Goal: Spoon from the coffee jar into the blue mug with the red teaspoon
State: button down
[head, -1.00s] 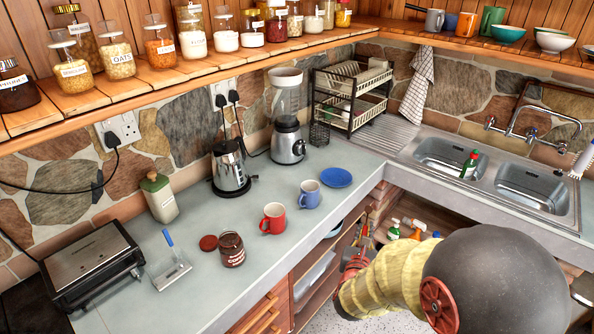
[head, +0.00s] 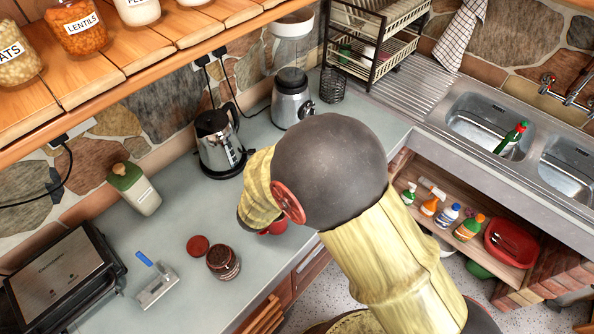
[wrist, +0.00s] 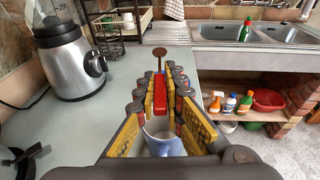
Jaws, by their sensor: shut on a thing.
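My gripper (wrist: 163,92) is shut on the red teaspoon (wrist: 187,98) in the wrist view. The spoon's thin stem points away, and its brown round bowl (wrist: 160,52) is at the far end; I cannot tell whether coffee is in it. The blue mug (wrist: 160,138) shows below and between the fingers, partly hidden by them. In the head view my arm hides the blue mug and the gripper's fingers. The open coffee jar (head: 222,264) stands upright on the counter, left of my arm, with dark contents.
The jar's red lid (head: 197,246) lies beside the jar. A kettle (head: 217,145) and blender (head: 291,98) stand at the back. The sink (head: 487,127) is at the right.

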jog(key=s+a+f+m+b, duration=0.2)
jog(key=s+m+b, duration=0.1)
jog(key=m+b, duration=0.6)
jog(key=s+a+f+m+t+b, duration=0.1)
jog(key=s+m+b, duration=0.3)
jog(key=m+b, duration=0.6)
jog(key=a+f+b, duration=0.1)
jog(key=b, duration=0.4)
jog(key=shift+s+a+m+b, duration=0.15)
jog(key=shift+a+m+b, duration=0.15)
jog(key=shift+a, duration=0.05)
dwell(0.4)
dwell(0.8)
jog(key=shift+r, duration=0.1)
jog(key=shift+r+p, duration=1.2)
jog(key=shift+r, duration=1.25)
